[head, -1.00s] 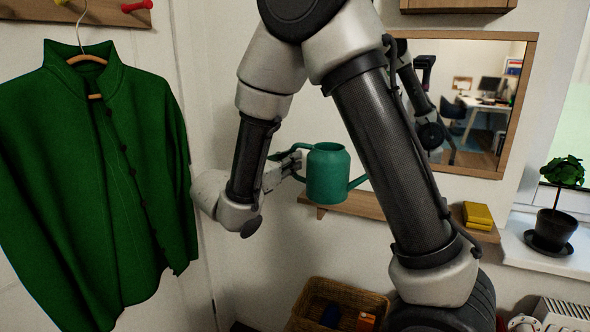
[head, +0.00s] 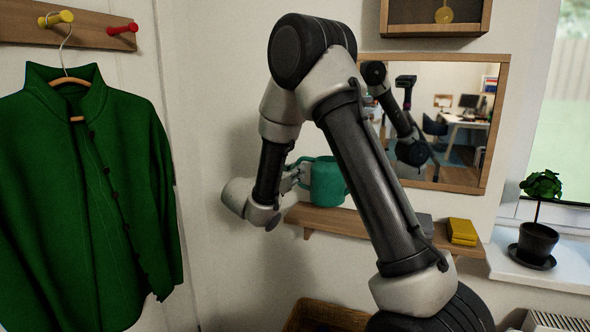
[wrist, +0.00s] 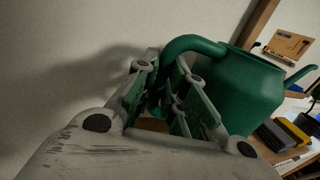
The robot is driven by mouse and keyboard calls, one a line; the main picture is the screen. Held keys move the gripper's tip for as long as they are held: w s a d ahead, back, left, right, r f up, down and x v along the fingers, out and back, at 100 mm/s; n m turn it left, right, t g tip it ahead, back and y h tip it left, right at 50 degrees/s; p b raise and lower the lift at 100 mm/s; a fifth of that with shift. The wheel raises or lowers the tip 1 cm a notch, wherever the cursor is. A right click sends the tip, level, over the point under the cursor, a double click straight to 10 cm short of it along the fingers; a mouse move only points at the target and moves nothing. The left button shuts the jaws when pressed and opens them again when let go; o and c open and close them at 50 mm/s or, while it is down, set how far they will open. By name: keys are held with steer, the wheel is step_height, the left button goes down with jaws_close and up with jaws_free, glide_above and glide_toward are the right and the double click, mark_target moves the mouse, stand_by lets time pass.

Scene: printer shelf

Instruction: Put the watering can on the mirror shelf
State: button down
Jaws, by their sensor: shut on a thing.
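The green watering can (head: 327,184) is upright at the left part of the wooden mirror shelf (head: 318,218), below the mirror. In the head view its base is at the shelf's level; I cannot tell whether it touches. My gripper (head: 292,176) is to the left of the can and shut on its handle. In the wrist view the can (wrist: 238,92) shows at the right, and the fingers of my gripper (wrist: 166,95) close around its curved handle. The can's spout is hidden behind my arm in the head view.
A yellow box (head: 462,231) and a grey item (head: 425,222) lie on the shelf's right part. The mirror (head: 470,178) hangs above. A potted plant (head: 537,240) stands on the windowsill. A green shirt (head: 85,200) hangs at left. A wicker basket (head: 325,312) is below.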

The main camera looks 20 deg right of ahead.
steer(key=shift+f, duration=2.2)
steer(key=shift+w+d+f, duration=0.15)
steer(key=shift+f, duration=0.2)
steer(key=c, duration=1.5)
jaws_free()
